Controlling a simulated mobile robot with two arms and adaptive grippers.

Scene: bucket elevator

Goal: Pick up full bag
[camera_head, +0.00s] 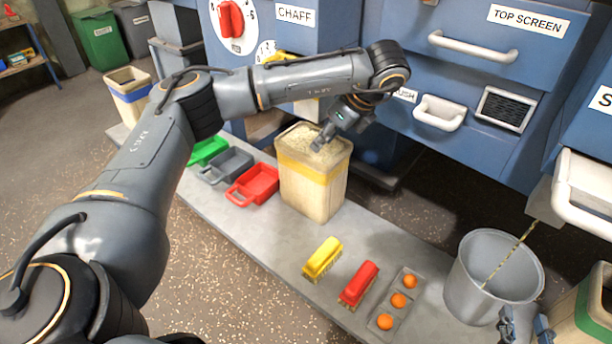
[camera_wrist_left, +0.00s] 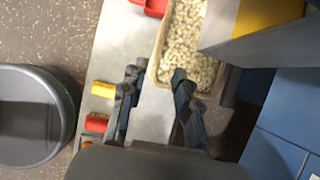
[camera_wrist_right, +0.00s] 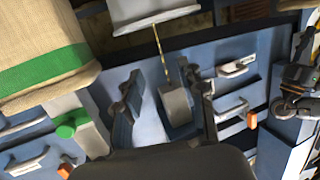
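A cream bag with a yellow band (camera_head: 312,190), filled to the top with pale grain, stands upright on the grey bench. The left wrist view shows its grain surface and rim (camera_wrist_left: 157,75). My left gripper (camera_head: 323,138) is over the top of this bag. In the left wrist view my left gripper (camera_wrist_left: 155,75) is open, one finger over the grain and the other outside the rim; contact cannot be told. My right gripper (camera_head: 525,325) is at the lower right, beside the grey bucket. It shows open and empty in the right wrist view (camera_wrist_right: 170,85).
A grey bucket (camera_head: 465,275) sits under a thin grain stream. Yellow (camera_head: 322,258) and red (camera_head: 358,284) brushes and a tray of orange balls (camera_head: 398,300) lie on the bench. Scoops (camera_head: 252,186) lie left of the bag. A green-banded bag (camera_wrist_right: 40,75) is near my right gripper. Blue machine panels (camera_head: 480,110) stand behind.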

